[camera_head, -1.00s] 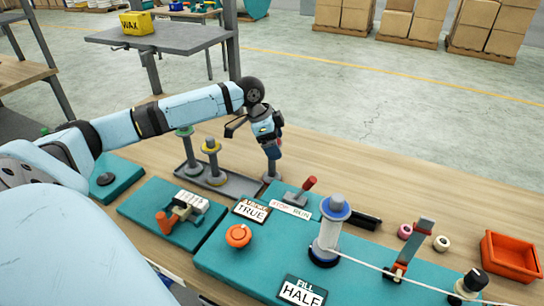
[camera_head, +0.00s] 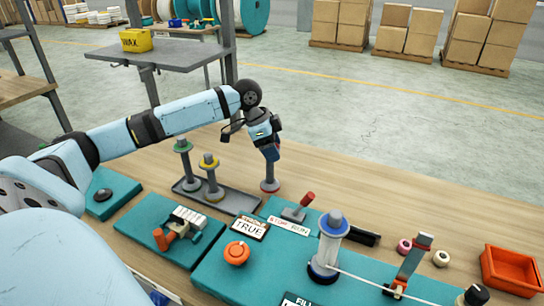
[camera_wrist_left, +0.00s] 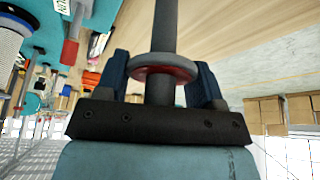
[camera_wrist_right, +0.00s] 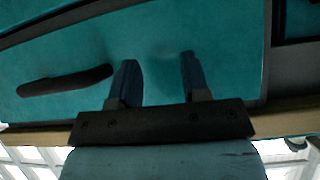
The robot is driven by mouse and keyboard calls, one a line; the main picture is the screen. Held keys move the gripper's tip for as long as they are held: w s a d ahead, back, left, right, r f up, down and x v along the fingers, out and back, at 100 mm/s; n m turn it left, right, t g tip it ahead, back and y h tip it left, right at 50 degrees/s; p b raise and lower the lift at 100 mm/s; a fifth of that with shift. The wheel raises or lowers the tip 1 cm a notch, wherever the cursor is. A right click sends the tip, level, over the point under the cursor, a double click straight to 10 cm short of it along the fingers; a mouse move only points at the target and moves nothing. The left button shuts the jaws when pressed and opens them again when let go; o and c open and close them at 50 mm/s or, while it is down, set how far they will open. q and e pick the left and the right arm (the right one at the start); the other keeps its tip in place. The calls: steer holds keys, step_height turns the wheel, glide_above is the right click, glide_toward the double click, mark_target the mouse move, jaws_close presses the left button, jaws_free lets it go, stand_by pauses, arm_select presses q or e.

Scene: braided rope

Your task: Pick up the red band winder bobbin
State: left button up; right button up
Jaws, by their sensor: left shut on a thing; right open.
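The red band winder bobbin (camera_head: 270,186) is a grey post with a round flange, beside the right end of a dark tray (camera_head: 240,202). My left gripper (camera_head: 270,153) is shut on its post from above. In the left wrist view, the bobbin's grey disk with a red band (camera_wrist_left: 165,70) sits between the two blue fingers (camera_wrist_left: 163,85). Whether its lower end touches anything is hard to tell. My right gripper (camera_wrist_right: 155,80) is open and empty over a teal surface in the right wrist view; it is outside the head view.
A yellow-banded bobbin (camera_head: 211,178) and a green-banded one (camera_head: 185,165) stand upright on the tray. A red-handled lever (camera_head: 300,207) and a blue-topped spool (camera_head: 330,245) are nearby on teal panels. Bare wood lies behind and right of the bobbin.

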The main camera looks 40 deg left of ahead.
arm_select(q)
step_height(320, 180, up, 17)
steer(key=shift+f+p, duration=0.2)
steer(key=shift+p, duration=0.2)
